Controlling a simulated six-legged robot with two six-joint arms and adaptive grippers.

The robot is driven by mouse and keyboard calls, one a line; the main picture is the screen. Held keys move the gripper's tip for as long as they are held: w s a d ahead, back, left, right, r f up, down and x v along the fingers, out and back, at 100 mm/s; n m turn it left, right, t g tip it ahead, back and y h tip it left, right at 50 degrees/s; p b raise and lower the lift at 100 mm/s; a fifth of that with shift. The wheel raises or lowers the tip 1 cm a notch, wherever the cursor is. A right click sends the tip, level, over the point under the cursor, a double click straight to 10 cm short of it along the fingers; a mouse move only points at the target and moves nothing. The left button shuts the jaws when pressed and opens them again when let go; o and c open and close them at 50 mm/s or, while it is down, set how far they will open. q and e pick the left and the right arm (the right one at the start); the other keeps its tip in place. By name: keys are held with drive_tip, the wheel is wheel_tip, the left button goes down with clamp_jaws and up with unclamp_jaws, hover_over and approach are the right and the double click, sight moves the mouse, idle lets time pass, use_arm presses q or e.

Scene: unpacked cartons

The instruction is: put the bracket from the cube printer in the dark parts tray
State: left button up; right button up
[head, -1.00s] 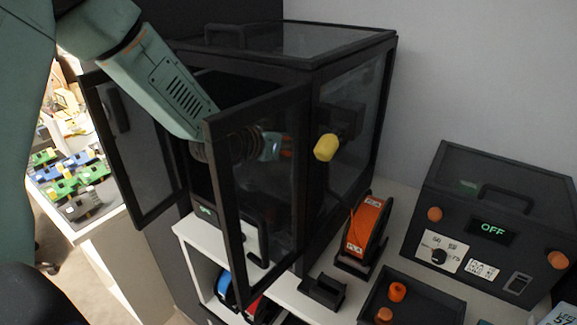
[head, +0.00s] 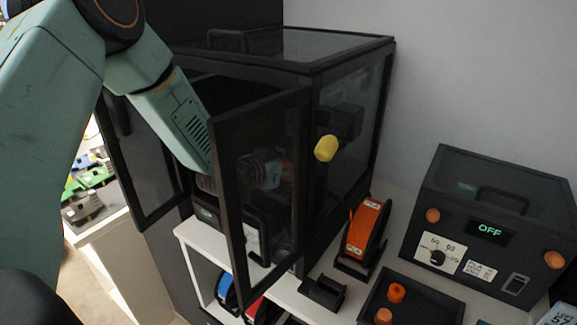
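The cube printer (head: 345,58) is a black-framed box with clear dark panels, its two front doors (head: 217,200) swung open. My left arm reaches in from the left between the doors. My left gripper (head: 275,172) is inside the printer, seen only dimly through the right door's tinted pane. I cannot tell whether its fingers are open or shut. I cannot make out the bracket; the printer's interior is dark and partly covered by my arm and the door. The dark parts tray (head: 428,306) stands at the bottom right with two orange round parts in it. My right gripper is not in view.
An orange filament spool (head: 364,226) on a black holder and a small black stand (head: 323,293) sit between printer and tray. A dark box reading OFF (head: 490,190) stands at the right. A yellow knob-like piece (head: 326,148) shows at the printer's right side. The open door edges flank my arm.

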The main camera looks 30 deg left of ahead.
use_arm(q)
drive_tip(key=o, duration=0.5)
drive_tip(key=shift+w+f, duration=0.1)
drive_tip(key=shift+f, duration=0.05)
drive_tip(key=o, duration=0.4)
drive_tip(key=shift+w+a+f, duration=0.1)
drive_tip(key=shift+w+f, duration=0.1)
drive_tip(key=shift+w, duration=0.1)
drive_tip(key=shift+s+r, duration=0.35)
drive_tip(key=v, duration=0.6)
drive_tip(key=shift+s+a+f+p, duration=0.1)
drive_tip(key=shift+s+f+p, duration=0.25)
drive_tip(key=shift+s+r, duration=0.1)
drive_tip(key=shift+s, duration=0.3)
drive_tip(key=shift+o, duration=0.6)
